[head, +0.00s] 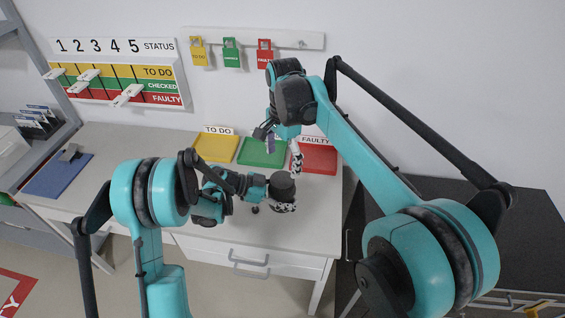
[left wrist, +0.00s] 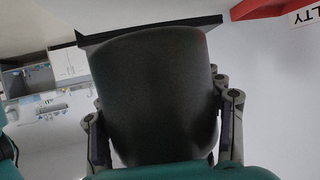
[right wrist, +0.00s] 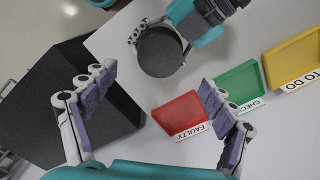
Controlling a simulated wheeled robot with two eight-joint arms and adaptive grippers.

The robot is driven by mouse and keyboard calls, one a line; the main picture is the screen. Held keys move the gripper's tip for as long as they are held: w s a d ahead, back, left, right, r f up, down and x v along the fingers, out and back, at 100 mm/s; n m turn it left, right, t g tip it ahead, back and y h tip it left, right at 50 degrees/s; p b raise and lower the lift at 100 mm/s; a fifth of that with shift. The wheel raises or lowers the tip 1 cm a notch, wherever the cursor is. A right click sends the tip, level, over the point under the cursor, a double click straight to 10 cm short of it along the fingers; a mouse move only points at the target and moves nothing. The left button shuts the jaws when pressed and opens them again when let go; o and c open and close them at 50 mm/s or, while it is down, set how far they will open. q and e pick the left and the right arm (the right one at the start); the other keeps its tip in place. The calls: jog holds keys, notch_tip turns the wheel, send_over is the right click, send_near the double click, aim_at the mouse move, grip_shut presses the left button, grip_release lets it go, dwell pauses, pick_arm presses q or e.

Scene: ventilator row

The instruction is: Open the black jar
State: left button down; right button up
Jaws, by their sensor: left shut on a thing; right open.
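The black jar (head: 282,186) is in my left gripper (head: 283,204), near the front right of the white table. In the left wrist view the jar (left wrist: 152,95) fills the space between the fingers, with a finger on each side. In the right wrist view its round dark top (right wrist: 160,52) faces the camera, and I cannot make out a separate lid. My right gripper (right wrist: 158,110) is open and empty, with its fingers wide apart. It hangs apart from the jar, over the trays' side in the head view.
Yellow (head: 216,147), green (head: 263,152) and red (head: 317,158) trays stand at the table's back right. A dark cabinet (head: 520,240) stands to the right. A blue mat (head: 58,174) lies at the left. The table's middle is mostly clear.

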aim_at(282, 179)
notch_tip(282, 179, down, 8)
jog(key=shift+r, duration=0.25)
jog(key=c, duration=1.3)
jog(key=shift+o, duration=0.2)
jog(key=n, duration=0.3)
jog(key=o, duration=1.3)
